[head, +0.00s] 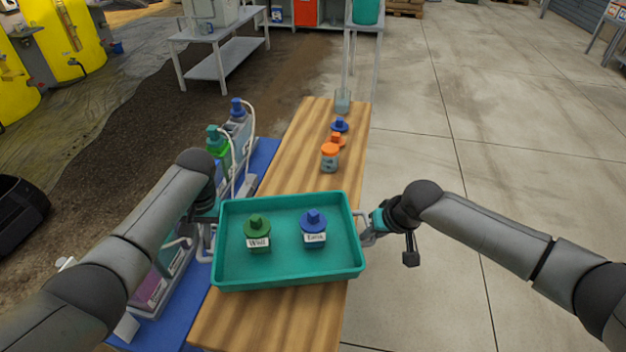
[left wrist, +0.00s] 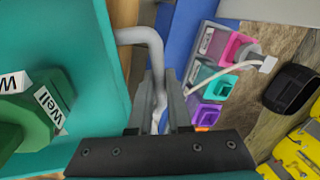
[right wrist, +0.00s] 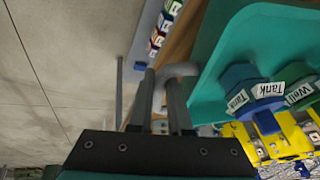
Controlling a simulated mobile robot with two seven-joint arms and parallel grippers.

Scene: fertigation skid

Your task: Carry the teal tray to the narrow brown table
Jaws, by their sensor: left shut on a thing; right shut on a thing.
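The teal tray (head: 290,268) is level over the near part of the narrow brown table (head: 290,150); I cannot tell if it touches the top. My left gripper (head: 209,236) is shut on the tray's left grey handle, which shows in the left wrist view (left wrist: 150,45). My right gripper (head: 368,228) is shut on the right handle, seen in the right wrist view (right wrist: 182,71).
A blue surface (head: 262,157) with bottles and tubing adjoins on the left.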

